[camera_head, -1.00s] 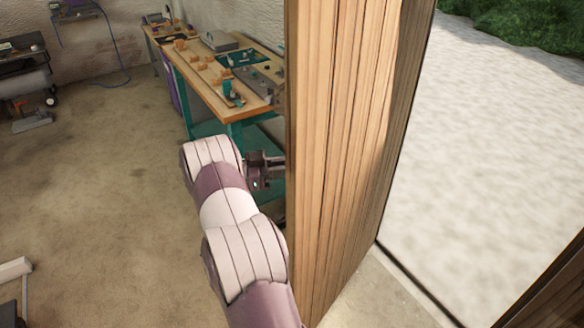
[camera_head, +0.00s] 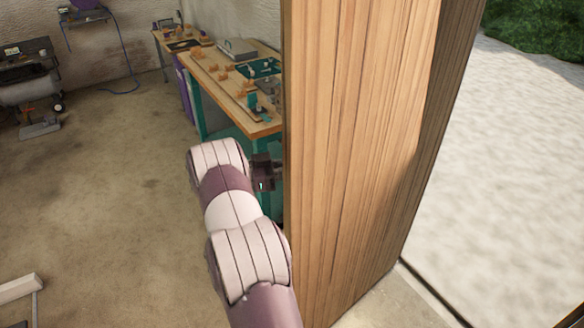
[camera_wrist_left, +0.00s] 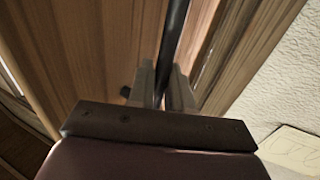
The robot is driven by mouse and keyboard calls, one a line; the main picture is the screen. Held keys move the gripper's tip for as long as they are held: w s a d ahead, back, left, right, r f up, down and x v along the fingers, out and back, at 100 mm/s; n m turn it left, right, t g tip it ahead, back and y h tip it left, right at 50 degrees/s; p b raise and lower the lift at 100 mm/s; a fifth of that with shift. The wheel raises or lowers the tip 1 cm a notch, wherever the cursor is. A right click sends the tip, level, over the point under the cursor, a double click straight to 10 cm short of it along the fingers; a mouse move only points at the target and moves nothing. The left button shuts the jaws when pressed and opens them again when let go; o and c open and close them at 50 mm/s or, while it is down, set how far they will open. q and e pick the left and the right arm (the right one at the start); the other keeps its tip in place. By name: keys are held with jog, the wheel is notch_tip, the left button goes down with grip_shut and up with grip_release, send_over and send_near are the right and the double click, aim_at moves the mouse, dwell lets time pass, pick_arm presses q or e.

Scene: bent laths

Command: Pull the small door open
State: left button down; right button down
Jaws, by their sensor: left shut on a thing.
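The small door (camera_head: 355,150) is a tall panel of light brown wood on the right of the head view. It stands open, with pale ground showing past its edge. My left gripper (camera_head: 272,172) is at the door's left face, its fingertips partly hidden by the door's edge. In the left wrist view my left gripper (camera_wrist_left: 163,88) is shut around a dark, slim bar, the door handle (camera_wrist_left: 174,45), in front of the wooden planks. My right gripper is in neither view.
A workbench (camera_head: 222,88) with small wooden parts and tools stands along the wall behind the door. A dark machine (camera_head: 30,80) stands at the far left. A white bar-like object (camera_head: 18,288) lies at the lower left. The concrete floor (camera_head: 110,190) between is clear.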

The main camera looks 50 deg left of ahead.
pick_arm(q)
jog(key=shift+w+r, duration=0.15)
jog(key=shift+r, duration=0.05)
